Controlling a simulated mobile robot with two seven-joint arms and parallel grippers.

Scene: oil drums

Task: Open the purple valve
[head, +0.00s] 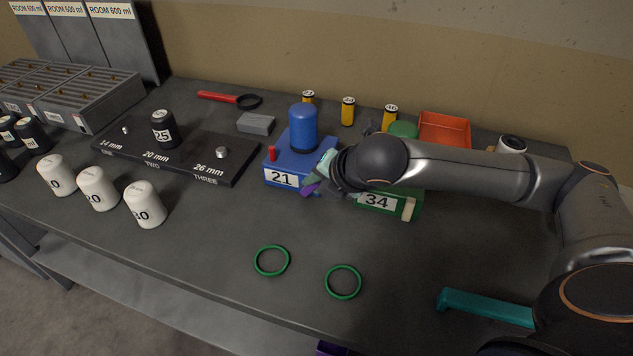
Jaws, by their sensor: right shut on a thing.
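A small purple piece, which I take to be the purple valve (311,188), shows at the front right corner of the blue block (273,178) labelled 21. My right gripper (322,175) reaches in from the right and is shut on this purple piece; the wrist hides much of it. The blue block carries a blue drum (303,128) and a small red peg (272,153). A green block (377,202) labelled 34 sits to the right, partly under my right arm. My left gripper is not in view.
Two green rings (271,275) lie on the bare front of the table. A teal bar (485,308) lies at the front right. An orange tray (445,118) and several yellow cylinders (348,112) stand behind. White drums (146,205) and a dark peg board (185,157) are left.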

